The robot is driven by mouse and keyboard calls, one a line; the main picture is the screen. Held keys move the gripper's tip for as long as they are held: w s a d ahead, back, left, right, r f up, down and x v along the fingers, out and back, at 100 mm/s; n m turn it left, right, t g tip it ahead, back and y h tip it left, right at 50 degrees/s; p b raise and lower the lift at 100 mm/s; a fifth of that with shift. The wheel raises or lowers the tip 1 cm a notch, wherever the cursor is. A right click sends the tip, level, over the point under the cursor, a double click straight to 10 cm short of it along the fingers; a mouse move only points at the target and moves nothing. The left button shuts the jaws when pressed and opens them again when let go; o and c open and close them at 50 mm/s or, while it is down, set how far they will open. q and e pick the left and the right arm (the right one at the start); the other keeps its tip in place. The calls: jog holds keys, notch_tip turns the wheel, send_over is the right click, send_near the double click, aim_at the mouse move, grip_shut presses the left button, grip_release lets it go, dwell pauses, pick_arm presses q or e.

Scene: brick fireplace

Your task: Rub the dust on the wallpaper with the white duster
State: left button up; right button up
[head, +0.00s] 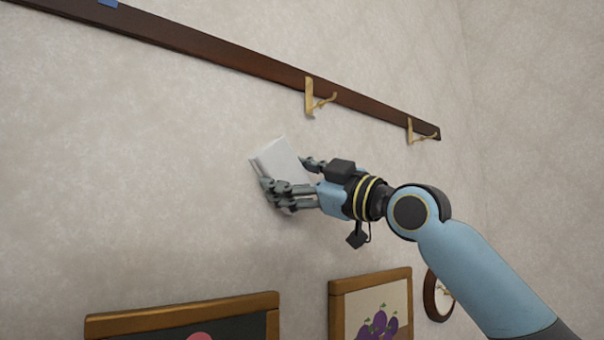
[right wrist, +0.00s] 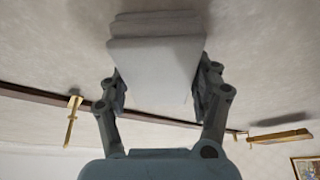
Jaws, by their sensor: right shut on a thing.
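The white duster (head: 283,160) is a pale block held up at the wallpaper (head: 150,170), left of my right gripper in the head view. My right gripper (head: 285,184) is shut on the duster, with fingers on both sides of it. In the right wrist view the duster (right wrist: 155,65) sits between the two fingers (right wrist: 160,90), its far end at or very near the wall. I cannot tell for certain whether it touches. No distinct dust patch stands out on the mottled grey-beige wallpaper. My left gripper is not in view.
A dark wooden rail (head: 240,58) with brass hooks (head: 310,97) runs across the wall above the gripper. Below hang a framed picture (head: 182,308), a framed plum picture (head: 370,280) and a round frame (head: 432,297). The wall left of the duster is clear.

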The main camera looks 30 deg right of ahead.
dwell(0.3)
jog(key=s, duration=0.4)
jog(key=shift+s+d+f, duration=0.1)
jog(key=shift+s+d, duration=0.1)
jog(key=shift+d, duration=0.1)
jog(key=shift+s, duration=0.7)
jog(key=s+b, duration=0.2)
jog(key=b, duration=0.1)
jog(key=s+b, duration=0.1)
jog(key=b, duration=0.1)
jog(key=shift+d, duration=0.25)
